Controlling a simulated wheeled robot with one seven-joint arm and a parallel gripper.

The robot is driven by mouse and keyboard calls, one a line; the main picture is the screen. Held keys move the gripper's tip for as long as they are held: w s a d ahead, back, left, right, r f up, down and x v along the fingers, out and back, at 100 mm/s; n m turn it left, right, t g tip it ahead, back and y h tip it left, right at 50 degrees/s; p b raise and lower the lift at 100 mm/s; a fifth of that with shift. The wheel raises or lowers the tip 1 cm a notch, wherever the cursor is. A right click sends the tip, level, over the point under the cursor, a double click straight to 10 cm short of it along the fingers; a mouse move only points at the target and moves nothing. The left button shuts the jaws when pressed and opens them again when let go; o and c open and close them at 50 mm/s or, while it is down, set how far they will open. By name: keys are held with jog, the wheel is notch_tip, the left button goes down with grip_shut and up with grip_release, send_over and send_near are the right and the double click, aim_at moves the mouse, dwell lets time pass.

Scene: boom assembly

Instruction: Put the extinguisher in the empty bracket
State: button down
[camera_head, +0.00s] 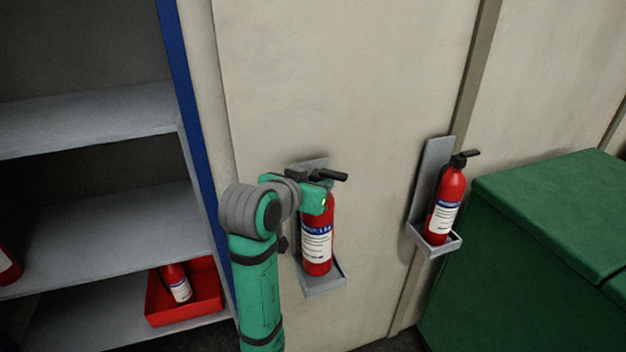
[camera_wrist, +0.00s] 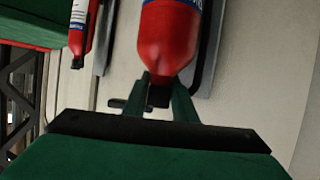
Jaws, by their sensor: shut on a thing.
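My gripper (camera_head: 318,188) is shut on the top of a red extinguisher (camera_head: 317,243) with a white and blue label. The extinguisher is upright in front of the left grey wall bracket (camera_head: 325,287), with its base at the bracket's tray. I cannot tell whether the base rests on the tray or is just above it. My wrist partly hides the bracket's back plate. In the wrist view, which looks upside down, my green fingers (camera_wrist: 164,90) close around the neck below the red body (camera_wrist: 168,42).
A second extinguisher (camera_head: 444,205) stands in the right bracket (camera_head: 432,247). A green chest (camera_head: 540,215) is at the right. Grey shelves (camera_head: 110,235) at the left hold a red bin (camera_head: 187,310) with an extinguisher in it; another red one shows at the left edge.

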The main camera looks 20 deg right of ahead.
jog(key=f, duration=0.1)
jog(key=d+f, duration=0.1)
jog(key=shift+s+d+f, duration=0.1)
jog(key=shift+d+f, duration=0.1)
jog(key=shift+f, duration=0.1)
jog(key=shift+a+f, duration=0.2)
jog(key=shift+f, duration=0.05)
jog(key=c, duration=1.8)
grip_release()
jog(key=shift+a+f, duration=0.1)
jog(key=shift+f, duration=0.2)
jog(key=o, duration=0.4)
jog(key=shift+w, duration=0.3)
jog(key=shift+c, duration=0.2)
jog(key=v, duration=1.2)
